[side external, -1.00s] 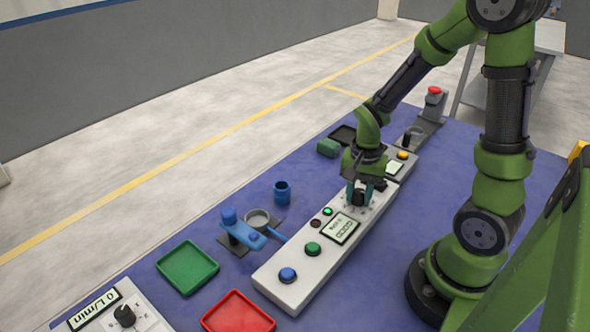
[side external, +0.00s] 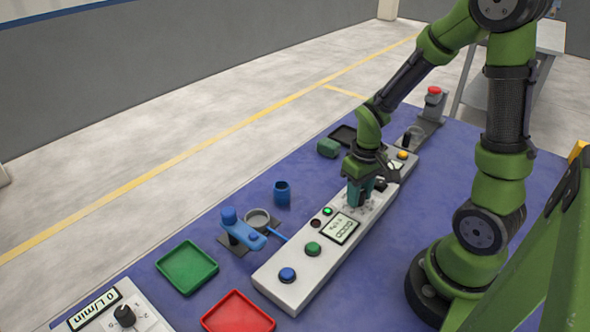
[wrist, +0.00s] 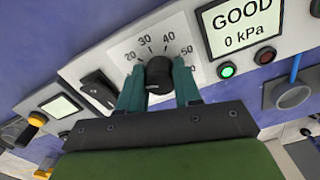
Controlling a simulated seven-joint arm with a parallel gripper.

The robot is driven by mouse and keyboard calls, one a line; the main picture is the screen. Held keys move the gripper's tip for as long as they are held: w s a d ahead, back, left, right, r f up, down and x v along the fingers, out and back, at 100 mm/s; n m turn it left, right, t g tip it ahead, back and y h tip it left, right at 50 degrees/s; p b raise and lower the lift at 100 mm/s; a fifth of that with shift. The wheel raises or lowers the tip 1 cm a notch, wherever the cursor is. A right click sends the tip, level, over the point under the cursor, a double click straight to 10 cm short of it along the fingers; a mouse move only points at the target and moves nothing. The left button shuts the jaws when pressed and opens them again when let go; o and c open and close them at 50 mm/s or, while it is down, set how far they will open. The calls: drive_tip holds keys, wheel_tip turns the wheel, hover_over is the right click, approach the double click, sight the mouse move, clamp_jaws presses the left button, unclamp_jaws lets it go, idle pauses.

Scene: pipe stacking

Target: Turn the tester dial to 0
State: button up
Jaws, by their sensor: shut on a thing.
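The tester dial is a black round knob (wrist: 159,73) on a white panel with a printed scale; 20, 30, 40 and 50 are legible in the wrist view. My gripper (wrist: 160,88) has its teal fingers on either side of the knob, shut on it. In the side external view my gripper (side external: 361,192) reaches down onto the tester panel (side external: 290,262) and hides the dial. The 0 mark is not visible, and I cannot tell exactly where the knob's pointer aims. The tester display (wrist: 240,25) reads GOOD, 0 kPa.
A lit green lamp (wrist: 227,70) and a dark red lamp (wrist: 265,56) sit below the display. A black rocker switch (wrist: 98,90) is left of the dial. Blue (side external: 288,275) and green (side external: 313,249) buttons, a blue clamp (side external: 240,230), and green (side external: 187,267) and red (side external: 237,314) trays are nearby.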

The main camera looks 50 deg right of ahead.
drive_tip(key=n, duration=0.5)
drive_tip(key=shift+n, duration=2.3)
drive_tip(key=o, duration=1)
drive_tip(key=shift+o, duration=0.2)
drive_tip(key=shift+r, duration=0.1)
wheel_tip(320, 180, up, 17)
